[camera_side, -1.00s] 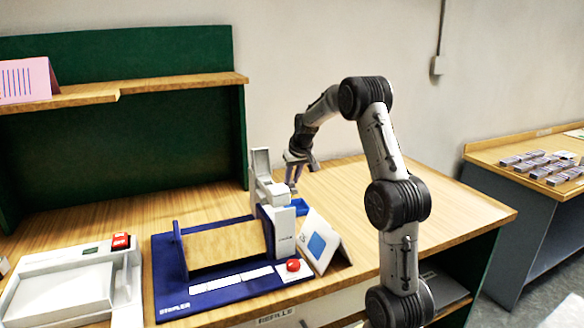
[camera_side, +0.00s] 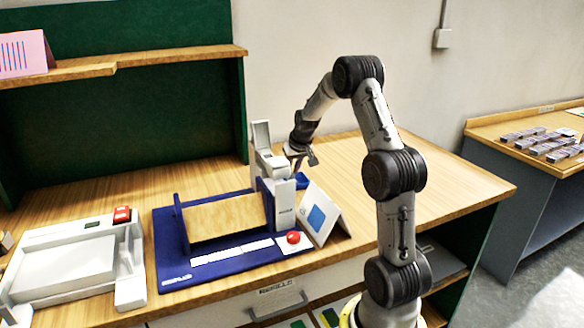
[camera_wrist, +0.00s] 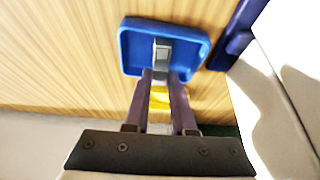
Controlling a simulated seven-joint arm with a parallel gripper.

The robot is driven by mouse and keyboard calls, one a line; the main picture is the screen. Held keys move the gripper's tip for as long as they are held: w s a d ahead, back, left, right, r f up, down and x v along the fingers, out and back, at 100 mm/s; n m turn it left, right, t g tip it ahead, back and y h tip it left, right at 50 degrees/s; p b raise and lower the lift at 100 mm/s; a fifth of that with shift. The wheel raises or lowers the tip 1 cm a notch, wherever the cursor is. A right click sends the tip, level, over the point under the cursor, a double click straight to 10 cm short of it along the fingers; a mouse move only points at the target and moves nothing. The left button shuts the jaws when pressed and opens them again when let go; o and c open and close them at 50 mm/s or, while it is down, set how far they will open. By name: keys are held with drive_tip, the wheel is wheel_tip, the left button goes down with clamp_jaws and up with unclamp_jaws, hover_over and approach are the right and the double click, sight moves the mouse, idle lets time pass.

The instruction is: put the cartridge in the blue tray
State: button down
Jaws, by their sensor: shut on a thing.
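The blue tray (camera_wrist: 195,40) lies on the wooden table in the wrist view. In the side view a small corner of the blue tray (camera_side: 303,180) shows behind the white sign. My gripper (camera_wrist: 161,76) is shut on the cartridge (camera_wrist: 162,52), a small grey and white piece with a yellow part between my fingers. The cartridge's far end overlaps the tray's middle in the wrist view. I cannot tell whether it touches the tray floor. In the side view my gripper (camera_side: 296,166) is low behind the white machine post, and the cartridge is hidden.
A dark blue machine base (camera_side: 225,262) with a white upright (camera_side: 283,205) and a red button (camera_side: 293,237) stands left of the tray. A white folded sign (camera_side: 325,222) stands in front. A white device (camera_side: 75,265) sits at left. The table's right side is clear.

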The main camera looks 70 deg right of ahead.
drive_tip(key=c, duration=0.7)
unclamp_jaws()
drive_tip(key=shift+r, duration=3)
